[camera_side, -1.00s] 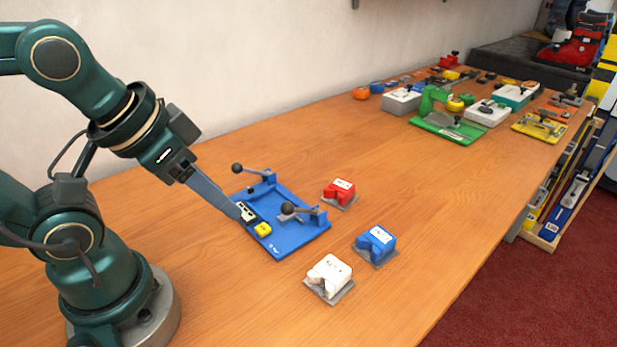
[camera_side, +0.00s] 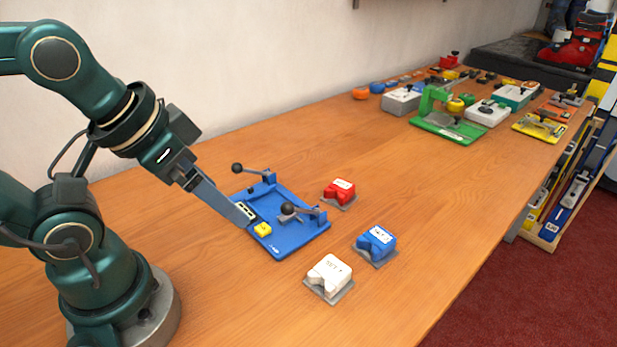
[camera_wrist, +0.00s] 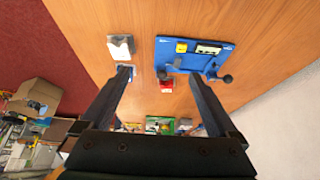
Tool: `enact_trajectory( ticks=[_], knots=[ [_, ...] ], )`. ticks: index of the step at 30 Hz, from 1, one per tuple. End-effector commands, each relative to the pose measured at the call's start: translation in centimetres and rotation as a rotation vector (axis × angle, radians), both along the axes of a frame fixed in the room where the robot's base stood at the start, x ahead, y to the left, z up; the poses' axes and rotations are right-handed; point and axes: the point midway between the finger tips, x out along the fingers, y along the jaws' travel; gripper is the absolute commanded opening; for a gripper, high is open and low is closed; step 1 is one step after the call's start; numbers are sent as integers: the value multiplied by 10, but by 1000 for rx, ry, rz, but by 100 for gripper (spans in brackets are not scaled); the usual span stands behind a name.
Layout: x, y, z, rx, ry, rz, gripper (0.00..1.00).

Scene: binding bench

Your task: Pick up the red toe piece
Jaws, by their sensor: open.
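The red toe piece (camera_side: 339,191) sits on a grey base on the bench, right of the blue fixture plate (camera_side: 300,237). In the wrist view the red toe piece (camera_wrist: 166,86) shows between my fingers, small and farther off. My gripper (camera_side: 246,222) is low over the plate's left edge, apart from the red piece. In the wrist view my gripper (camera_wrist: 162,75) has its fingers spread wide with nothing held. Whether the fingertips touch the plate cannot be told.
Blue (camera_side: 376,243) and white (camera_side: 329,275) toe pieces stand nearer the front. The plate carries two ball-ended lever clamps (camera_side: 290,208) and a small yellow block (camera_side: 262,229). A green fixture (camera_side: 447,129) and others stand farther back. Bare bench lies beyond the red piece.

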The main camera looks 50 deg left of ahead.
Motion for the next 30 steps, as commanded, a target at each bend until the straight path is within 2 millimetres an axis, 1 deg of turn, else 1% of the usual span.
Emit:
enact_trajectory(
  ticks=[2,5,7,9,11,12,17,18,20,21,23,24,26,29,30],
  knots=[
    [2,0,2,-5,-11,12,95],
    [14,1,18,-10,-63,24,95],
    [28,2,31,-14,-88,38,95],
    [46,3,43,-17,-103,52,95],
    [62,4,51,-20,-109,67,95],
    [73,5,55,-22,-110,75,95],
    [123,10,61,-28,-100,110,95],
    [135,11,60,-29,-94,117,95],
    [154,13,56,-30,-83,130,95],
    [165,15,52,-31,-74,138,95],
    [183,17,44,-31,-60,148,95],
    [194,19,38,-31,-49,155,95],
    [210,21,26,-31,-32,165,95],
    [234,26,1,-30,5,181,95],
    [242,27,-10,-28,21,187,95]
  ],
)
